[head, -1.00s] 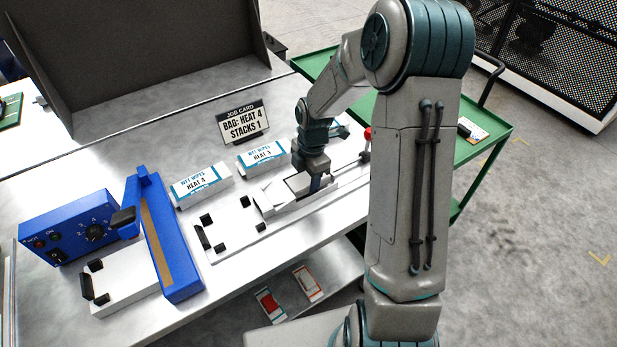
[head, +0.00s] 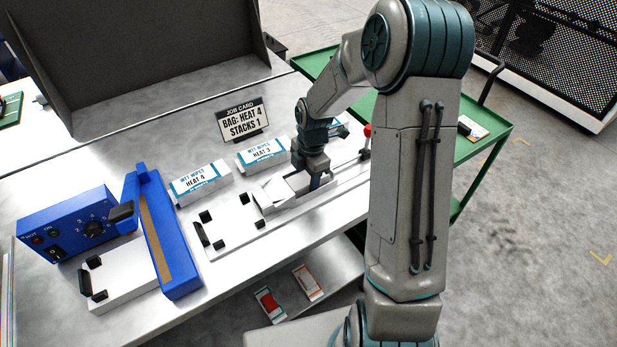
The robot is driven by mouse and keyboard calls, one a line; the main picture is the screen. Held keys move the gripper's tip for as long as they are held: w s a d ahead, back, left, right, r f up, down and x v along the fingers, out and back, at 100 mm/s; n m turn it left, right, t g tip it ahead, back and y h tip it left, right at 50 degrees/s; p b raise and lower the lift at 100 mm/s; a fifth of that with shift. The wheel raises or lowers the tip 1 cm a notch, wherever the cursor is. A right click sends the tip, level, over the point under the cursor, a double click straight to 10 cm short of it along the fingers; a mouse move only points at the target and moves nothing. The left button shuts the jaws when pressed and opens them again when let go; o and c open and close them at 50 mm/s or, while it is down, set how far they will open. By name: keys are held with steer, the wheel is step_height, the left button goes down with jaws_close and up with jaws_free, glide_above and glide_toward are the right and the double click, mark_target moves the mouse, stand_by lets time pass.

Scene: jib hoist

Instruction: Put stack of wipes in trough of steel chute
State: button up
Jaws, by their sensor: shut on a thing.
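My gripper (head: 318,181) points down over the long steel chute (head: 240,243) on the bench, near the middle of its trough. I cannot tell whether the stack touches the trough's floor. A red knob (head: 367,130) stands at the chute's far right end.
Wet wipes boxes marked heat 4 (head: 200,183) and heat 3 (head: 263,153) stand behind the chute. A blue sealer (head: 160,235) with a dial box (head: 70,227) stands left. A green cart (head: 485,150) is at right.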

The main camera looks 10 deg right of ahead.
steer(key=shift+s+f, duration=0.35)
steer(key=shift+f, duration=0.35)
steer(key=o, duration=1.1)
steer(key=shift+o, duration=0.3)
steer(key=shift+w+d+r, duration=0.1)
steer(key=shift+w+r, duration=0.15)
steer(key=shift+r, duration=0.25)
step_height(320, 180, up, 14)
steer(key=shift+w+d, duration=0.25)
steer(key=shift+d, duration=0.15)
